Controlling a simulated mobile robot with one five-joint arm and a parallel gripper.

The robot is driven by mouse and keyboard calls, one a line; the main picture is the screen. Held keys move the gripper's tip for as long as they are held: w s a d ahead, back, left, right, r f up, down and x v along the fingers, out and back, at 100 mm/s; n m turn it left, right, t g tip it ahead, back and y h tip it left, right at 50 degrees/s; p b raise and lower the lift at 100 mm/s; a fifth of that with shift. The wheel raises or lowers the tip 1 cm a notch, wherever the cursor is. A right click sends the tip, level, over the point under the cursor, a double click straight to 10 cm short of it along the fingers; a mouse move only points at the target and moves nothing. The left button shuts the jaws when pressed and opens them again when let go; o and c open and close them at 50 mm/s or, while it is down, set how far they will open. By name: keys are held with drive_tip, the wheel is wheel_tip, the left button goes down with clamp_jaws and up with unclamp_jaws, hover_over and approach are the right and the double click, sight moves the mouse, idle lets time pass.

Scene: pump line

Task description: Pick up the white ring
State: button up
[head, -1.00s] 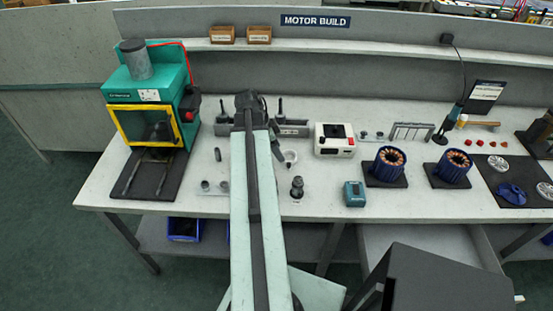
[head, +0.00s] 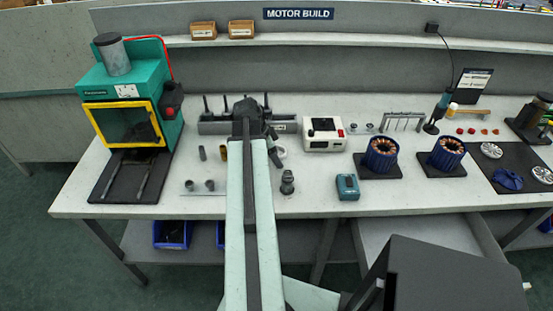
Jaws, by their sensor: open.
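The white ring (head: 281,152) lies on the bench top, just right of the end of my arm, and is partly hidden. My gripper (head: 270,136) is at the far end of my arm, with a dark finger showing close beside the ring in the picture. It is open, and I see nothing held in it. The arm hides part of the jaws, and I cannot tell whether they touch the ring or are above it.
A dark grey rack (head: 218,124) with upright pegs stands behind the gripper. A dark fitting (head: 287,182) stands in front of the ring. A white box (head: 323,134) and a teal block (head: 347,187) are to the right. A green press (head: 130,92) stands at the left.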

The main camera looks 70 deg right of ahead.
drive_tip(key=shift+r, duration=0.1)
clamp_jaws()
wheel_tip(320, 180, up, 10)
drive_tip(key=p, duration=1)
